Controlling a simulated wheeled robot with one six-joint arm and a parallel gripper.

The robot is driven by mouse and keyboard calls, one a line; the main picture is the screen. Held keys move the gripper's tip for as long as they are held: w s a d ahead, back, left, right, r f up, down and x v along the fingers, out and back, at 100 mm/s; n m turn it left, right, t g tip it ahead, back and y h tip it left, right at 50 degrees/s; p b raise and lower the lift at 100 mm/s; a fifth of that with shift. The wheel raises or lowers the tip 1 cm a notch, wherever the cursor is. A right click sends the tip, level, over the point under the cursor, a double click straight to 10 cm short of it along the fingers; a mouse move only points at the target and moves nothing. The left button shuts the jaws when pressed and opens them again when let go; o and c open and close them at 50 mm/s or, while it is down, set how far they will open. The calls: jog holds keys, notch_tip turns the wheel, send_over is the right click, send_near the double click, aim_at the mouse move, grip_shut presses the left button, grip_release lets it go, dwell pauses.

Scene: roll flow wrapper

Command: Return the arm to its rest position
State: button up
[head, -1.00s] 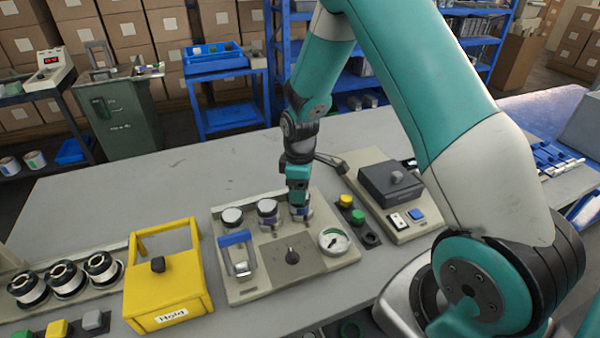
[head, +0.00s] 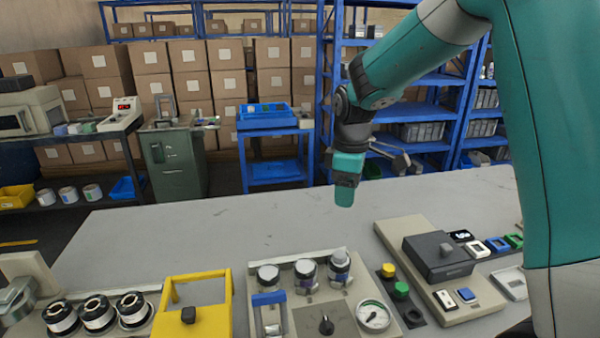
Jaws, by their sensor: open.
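My gripper (head: 345,194) hangs from my teal and grey arm (head: 412,62) in the head view. It is above the grey table, apart from everything on it, with nothing visible in it. Its fingertips are too small to make out clearly. The rightmost cylinder (head: 340,266) is nearest to my gripper and stands taller than the other two.
A yellow holder (head: 195,318) and several spools (head: 97,313) are at the front left. A beige unit with a dark box (head: 438,258) is at the right. The back of the grey table (head: 200,225) is clear. Blue shelves (head: 425,110) and cartons stand behind.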

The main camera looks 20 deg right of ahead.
jog(key=s+a+r+m+y, duration=0.1)
jog(key=s+a+r+y, duration=0.1)
jog(key=s+a, duration=0.7)
jog(key=s+a+r+m+y, duration=0.1)
jog(key=s+a+r, duration=0.3)
jog(key=s+a, duration=0.4)
jog(key=s+y, duration=0.1)
jog(key=s, duration=0.6)
jog(key=shift+s+a, duration=0.3)
jog(key=shift+a, duration=0.05)
